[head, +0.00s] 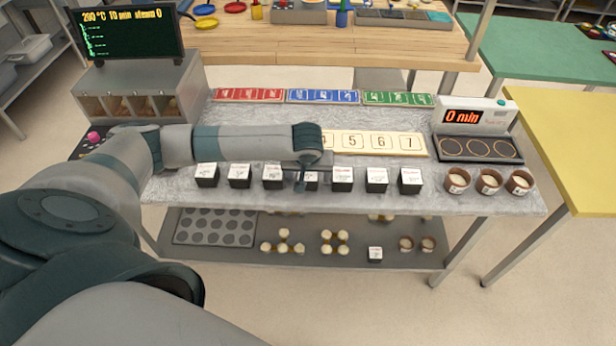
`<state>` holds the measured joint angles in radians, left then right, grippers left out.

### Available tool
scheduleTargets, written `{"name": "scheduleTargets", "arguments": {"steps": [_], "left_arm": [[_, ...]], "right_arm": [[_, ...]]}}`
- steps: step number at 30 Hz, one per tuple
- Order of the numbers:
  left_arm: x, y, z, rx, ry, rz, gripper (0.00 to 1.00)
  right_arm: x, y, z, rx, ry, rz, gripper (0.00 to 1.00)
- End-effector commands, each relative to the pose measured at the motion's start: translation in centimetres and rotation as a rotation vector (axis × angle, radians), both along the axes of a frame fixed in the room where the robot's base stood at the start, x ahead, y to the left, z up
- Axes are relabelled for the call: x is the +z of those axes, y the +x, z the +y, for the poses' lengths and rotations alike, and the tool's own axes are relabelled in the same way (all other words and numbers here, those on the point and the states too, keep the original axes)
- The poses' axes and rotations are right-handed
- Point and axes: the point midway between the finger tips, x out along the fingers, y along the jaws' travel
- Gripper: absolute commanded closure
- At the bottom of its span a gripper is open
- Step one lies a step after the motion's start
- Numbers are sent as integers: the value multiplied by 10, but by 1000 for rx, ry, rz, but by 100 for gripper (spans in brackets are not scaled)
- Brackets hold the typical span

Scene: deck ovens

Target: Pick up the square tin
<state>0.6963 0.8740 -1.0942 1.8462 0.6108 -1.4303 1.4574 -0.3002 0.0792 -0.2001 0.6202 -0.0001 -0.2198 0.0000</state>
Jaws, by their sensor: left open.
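Several small square black tins with white tops stand in a row along the front of the grey worktop (290,205); one is at the left end (207,177) and one at the right end (410,182). Another small square tin (375,254) sits on the lower shelf. My left arm reaches in from the left over the worktop. My left gripper (303,180) points down at the middle of the row, by the tin (312,181) there, and partly hides it. Its jaws are open; I cannot tell whether they touch the tin. My right gripper is not in view.
Three round brown cups (489,182) stand at the worktop's right end, below a timer unit (467,117). A numbered board (380,142) lies behind the tins. A display (125,33) stands back left. The lower shelf holds a muffin tray (215,227) and small pale pieces.

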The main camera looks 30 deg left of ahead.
Motion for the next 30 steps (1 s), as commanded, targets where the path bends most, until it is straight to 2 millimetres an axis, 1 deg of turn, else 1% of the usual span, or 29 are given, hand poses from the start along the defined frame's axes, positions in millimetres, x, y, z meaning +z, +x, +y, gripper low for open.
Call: {"name": "scheduleTargets", "arguments": {"steps": [11,14,15,17,18,26,30], "left_arm": [[0,0,0,0,1,0,31],[0,0,0,0,1,0,53],[0,0,0,0,1,0,62],[0,0,0,0,1,0,77],[0,0,0,0,1,0,82],[1,0,0,0,1,-1,82],[5,0,1,1,1,-1,82]], "right_arm": [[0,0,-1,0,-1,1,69],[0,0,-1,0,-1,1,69],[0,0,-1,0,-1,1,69],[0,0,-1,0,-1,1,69],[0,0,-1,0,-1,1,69],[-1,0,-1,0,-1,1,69],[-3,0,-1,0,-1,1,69]]}}
